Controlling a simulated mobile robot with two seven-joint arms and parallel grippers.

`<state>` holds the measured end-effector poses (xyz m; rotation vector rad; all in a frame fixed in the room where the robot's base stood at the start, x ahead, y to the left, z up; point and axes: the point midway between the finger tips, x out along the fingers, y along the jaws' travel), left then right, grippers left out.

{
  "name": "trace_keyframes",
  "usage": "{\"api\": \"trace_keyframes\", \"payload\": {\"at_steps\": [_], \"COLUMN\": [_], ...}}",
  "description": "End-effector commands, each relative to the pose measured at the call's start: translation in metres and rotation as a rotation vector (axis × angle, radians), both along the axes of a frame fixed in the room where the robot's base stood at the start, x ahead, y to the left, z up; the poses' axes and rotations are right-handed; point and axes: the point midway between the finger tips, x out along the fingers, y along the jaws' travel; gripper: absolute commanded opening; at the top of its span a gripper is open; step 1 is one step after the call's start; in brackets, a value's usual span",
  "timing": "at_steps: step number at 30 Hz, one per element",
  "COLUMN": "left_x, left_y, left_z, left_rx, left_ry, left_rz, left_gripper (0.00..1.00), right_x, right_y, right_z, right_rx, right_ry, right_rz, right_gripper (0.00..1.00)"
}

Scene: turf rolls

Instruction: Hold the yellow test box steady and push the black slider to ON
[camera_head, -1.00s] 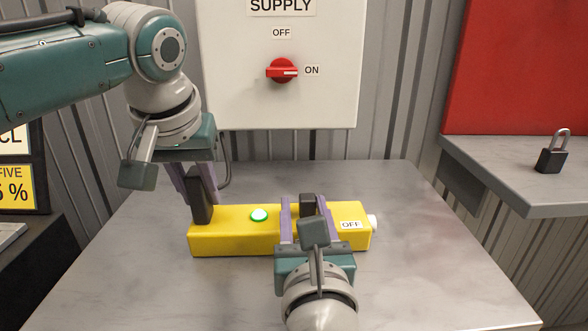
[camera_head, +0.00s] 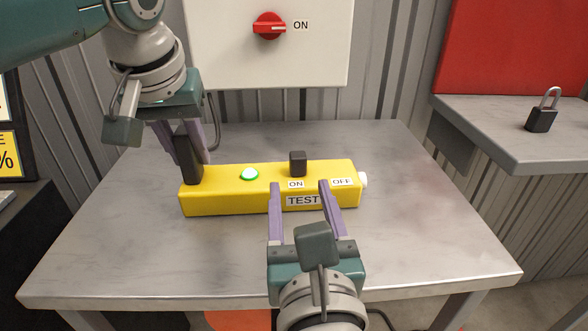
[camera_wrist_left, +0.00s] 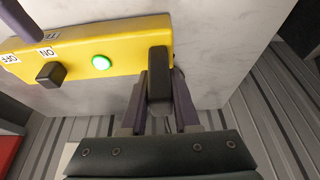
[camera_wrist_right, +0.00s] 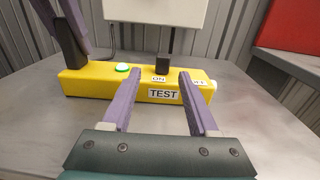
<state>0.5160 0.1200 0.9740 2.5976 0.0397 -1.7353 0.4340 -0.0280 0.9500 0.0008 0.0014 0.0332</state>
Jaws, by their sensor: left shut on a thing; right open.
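The yellow test box (camera_head: 225,201) lies lengthwise on the grey table. Its black slider (camera_head: 298,163) stands on top behind the ON label (camera_head: 296,184), away from the OFF label (camera_head: 342,182) at the right. A round green light (camera_head: 249,174) glows on the box. My left gripper (camera_head: 187,166) is shut on a black upright post at the box's left end; the post (camera_wrist_left: 158,75) also shows in the left wrist view. My right gripper (camera_head: 300,187) is open and empty, in front of the box and slider, its fingers pointing toward the box; it also shows in the right wrist view (camera_wrist_right: 158,75).
A white cabinet (camera_head: 222,65) with a red rotary knob (camera_head: 269,26) hangs behind the table (camera_head: 150,255). A padlock (camera_head: 541,118) stands on a grey shelf (camera_head: 485,143) at the right. The table's right side is clear.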

Motion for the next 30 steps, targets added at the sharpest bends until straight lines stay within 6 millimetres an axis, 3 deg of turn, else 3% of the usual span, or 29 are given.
{"api": "trace_keyframes", "payload": {"at_steps": [3, 9, 23, 24, 30], "left_x": [0.0, 0.0, 0.0, 0.0, 0.0], "left_y": [0.0, 0.001, 0.001, 0.001, 0.001], "left_z": [0.0, 0.0, 0.0, 0.0, 0.0], "left_rx": [0.001, 0.001, 0.002, 0.001, 0.002], "left_ry": [0.0, 0.001, 0.001, 0.001, 0.001], "left_rz": [0.001, 0.001, 0.001, 0.002, 0.001], "left_gripper": [0.0, 0.0, 0.0, 0.31, 0.53], "right_x": [-0.024, -0.051, -0.058, -0.058, -0.058], "right_y": [-0.001, -0.001, -0.001, -0.001, -0.001], "right_z": [-0.001, 0.0, 0.0, 0.0, 0.0], "right_rx": [0.0, -0.001, -0.001, -0.001, 0.0], "right_ry": [0.003, 0.001, -0.001, -0.001, -0.001], "right_rz": [0.001, 0.001, 0.001, 0.001, 0.001], "right_gripper": [0.6, 0.6, 0.6, 0.6, 0.6]}}
